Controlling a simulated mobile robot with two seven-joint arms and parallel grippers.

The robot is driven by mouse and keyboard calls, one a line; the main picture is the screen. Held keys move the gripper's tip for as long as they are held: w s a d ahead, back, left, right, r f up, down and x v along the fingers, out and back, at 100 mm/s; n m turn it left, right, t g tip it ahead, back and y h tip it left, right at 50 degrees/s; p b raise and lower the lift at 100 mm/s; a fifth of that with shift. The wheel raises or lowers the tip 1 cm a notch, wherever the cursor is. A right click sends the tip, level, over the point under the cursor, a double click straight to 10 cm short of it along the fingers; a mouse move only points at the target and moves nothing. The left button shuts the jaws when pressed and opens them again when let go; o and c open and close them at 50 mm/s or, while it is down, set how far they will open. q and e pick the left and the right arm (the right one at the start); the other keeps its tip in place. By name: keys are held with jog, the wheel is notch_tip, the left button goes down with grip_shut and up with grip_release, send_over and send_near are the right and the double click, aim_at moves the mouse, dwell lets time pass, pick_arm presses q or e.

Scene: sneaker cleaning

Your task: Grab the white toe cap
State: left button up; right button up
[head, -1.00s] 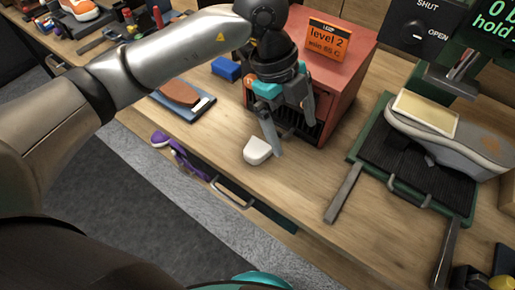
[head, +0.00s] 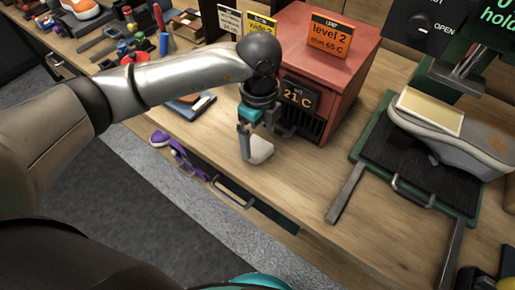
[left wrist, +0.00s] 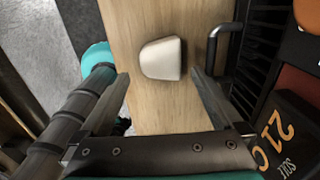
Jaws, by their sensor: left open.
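The white toe cap (head: 261,150) lies on the wooden bench near its front edge, in front of the red box. In the left wrist view the toe cap (left wrist: 162,58) is a pale rounded block on the wood, lying just beyond the fingertips and centred between them. My left gripper (head: 258,143) is open and points down at the toe cap, one finger on each side in the head view. In the left wrist view its fingers (left wrist: 160,76) are spread with nothing held. Whether a finger touches the cap cannot be told. My right gripper is not in view.
The red box (head: 335,60) with a "21 C" display and "level 2 min 65 C" sign stands just behind. A grey shoe (head: 455,140) sits on the green press (head: 378,145) at right. A purple item (head: 170,148) is at the bench's front edge.

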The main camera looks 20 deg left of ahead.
aim_at(257, 146)
pick_arm(q)
jog(key=f, duration=0.5)
jog(key=shift+w+a+b, duration=0.2)
jog(key=shift+a+b, duration=0.05)
jog(key=shift+b, duration=0.1)
jog(key=c, duration=1.3)
